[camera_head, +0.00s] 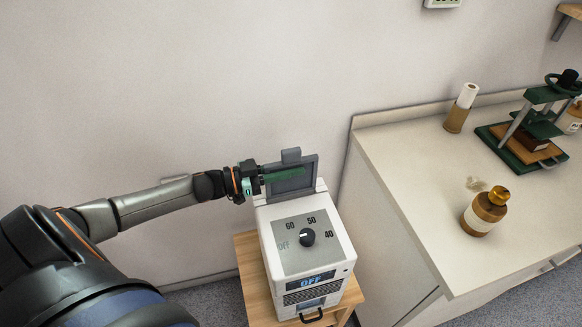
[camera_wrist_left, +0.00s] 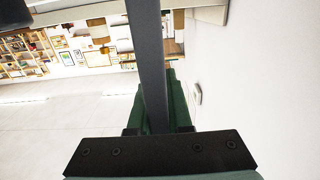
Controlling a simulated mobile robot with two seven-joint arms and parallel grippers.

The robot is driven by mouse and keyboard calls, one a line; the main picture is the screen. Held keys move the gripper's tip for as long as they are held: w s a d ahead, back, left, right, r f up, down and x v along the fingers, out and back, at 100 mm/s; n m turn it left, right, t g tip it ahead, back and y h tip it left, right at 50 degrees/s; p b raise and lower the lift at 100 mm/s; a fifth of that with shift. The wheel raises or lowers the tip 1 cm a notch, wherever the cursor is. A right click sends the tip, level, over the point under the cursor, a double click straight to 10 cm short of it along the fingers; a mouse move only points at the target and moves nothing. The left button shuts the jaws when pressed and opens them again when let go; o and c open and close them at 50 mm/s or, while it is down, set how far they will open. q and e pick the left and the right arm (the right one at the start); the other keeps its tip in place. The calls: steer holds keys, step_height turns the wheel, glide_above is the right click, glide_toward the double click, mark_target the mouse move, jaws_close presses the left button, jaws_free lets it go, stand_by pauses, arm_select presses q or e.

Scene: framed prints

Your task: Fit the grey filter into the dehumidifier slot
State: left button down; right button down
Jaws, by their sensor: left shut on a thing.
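The grey filter (camera_head: 308,166) is a flat framed panel with a tab on its top edge. It stands upright over the back edge of the white dehumidifier (camera_head: 285,267). My left gripper (camera_head: 286,174) is shut on the filter, its green fingers lying across the panel. In the left wrist view the filter (camera_wrist_left: 150,60) shows edge-on as a dark bar between the fingers (camera_wrist_left: 155,108). The slot is hidden behind the filter's lower part, and I cannot tell whether the filter's bottom edge is inside it. My right gripper is out of view.
The dehumidifier stands on a small wooden stand (camera_head: 247,262) by the wall. Bare wall lies behind the filter.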

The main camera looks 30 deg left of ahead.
mark_target(288, 194)
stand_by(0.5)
arm_select(q)
steer(key=shift+f+b, duration=2.95)
steer(key=shift+f, duration=0.9)
steer(key=shift+f+b, duration=0.35)
steer(key=shift+f, duration=0.1)
steer(key=c, duration=0.8)
jaws_free()
steer(key=shift+o, duration=0.2)
steer(key=shift+s+f, duration=0.1)
steer(key=shift+s, duration=0.05)
steer(key=shift+s+a, duration=0.2)
steer(key=shift+a, duration=0.05)
steer(key=v, duration=1.1)
steer(key=shift+s+a+r, duration=0.2)
steer(key=shift+a, duration=0.1)
